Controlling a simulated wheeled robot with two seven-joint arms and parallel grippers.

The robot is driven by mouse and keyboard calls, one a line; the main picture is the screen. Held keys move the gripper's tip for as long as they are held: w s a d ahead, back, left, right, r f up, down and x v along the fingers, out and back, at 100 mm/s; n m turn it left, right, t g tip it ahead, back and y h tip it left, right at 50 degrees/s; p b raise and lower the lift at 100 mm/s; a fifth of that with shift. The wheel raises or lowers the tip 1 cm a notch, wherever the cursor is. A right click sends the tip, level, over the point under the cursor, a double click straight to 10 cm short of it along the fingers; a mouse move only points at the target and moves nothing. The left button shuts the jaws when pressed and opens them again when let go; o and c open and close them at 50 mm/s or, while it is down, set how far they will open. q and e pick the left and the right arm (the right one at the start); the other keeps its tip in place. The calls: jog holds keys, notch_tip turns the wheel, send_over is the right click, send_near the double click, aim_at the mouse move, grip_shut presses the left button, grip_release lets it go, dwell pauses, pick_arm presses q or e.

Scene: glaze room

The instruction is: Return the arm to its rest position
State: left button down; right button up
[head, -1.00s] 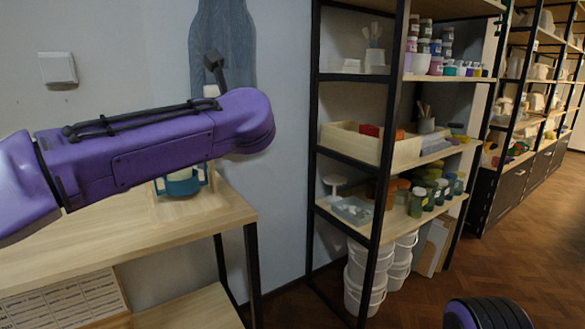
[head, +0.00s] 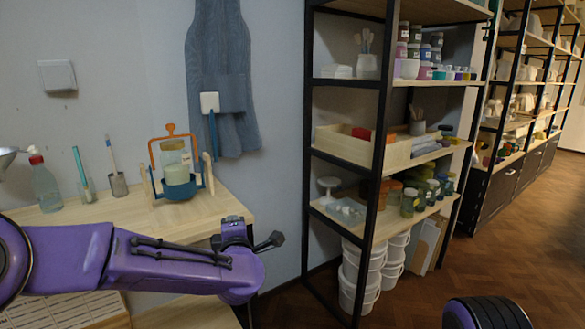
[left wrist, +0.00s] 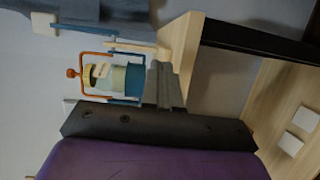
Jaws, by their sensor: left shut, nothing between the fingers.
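My left arm comes in from the left in the head view, low across the front of the wooden table (head: 110,222). Its wrist end is beside the table's right front corner. In the left wrist view my left gripper (left wrist: 165,66) is shut, with its grey fingers together and nothing between them. A carrier with an orange handle and blue base (head: 170,130) stands upright on the table, holding a lidded jar (head: 175,163). The carrier also shows sideways in the left wrist view (left wrist: 80,74), beyond the fingers and apparently apart from them. My right gripper is out of view.
A blue apron (head: 222,80) hangs on the wall. A black-framed shelf (head: 385,150) with jars and buckets stands to the right. The floor beyond is open.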

pick_arm(q)
jog(key=s+a+f+m+g+h+p, duration=0.1)
jog(key=s+a+f+m+g, duration=0.15)
jog(key=s+f, duration=0.5)
jog(key=s+a+f+m+g+h+p, duration=0.15)
jog(key=s+f+m, duration=0.25)
jog(key=f, duration=0.6)
jog(key=s+a+f+m+g+p, duration=0.1)
jog(key=s+a+f+m+g, duration=0.1)
jog(key=s+f+m, duration=0.45)
jog(key=s+a+f+g+p, duration=0.2)
jog(key=s+a+f, duration=0.3)
jog(key=s, duration=0.8)
jog(key=s+a+f+m+g+y+p, duration=0.1)
jog(key=s+a+f+g, duration=0.4)
jog(key=s, duration=0.9)
jog(key=shift+f+p, duration=0.3)
jog(key=shift+p, duration=0.1)
jog(key=shift+y, duration=0.25)
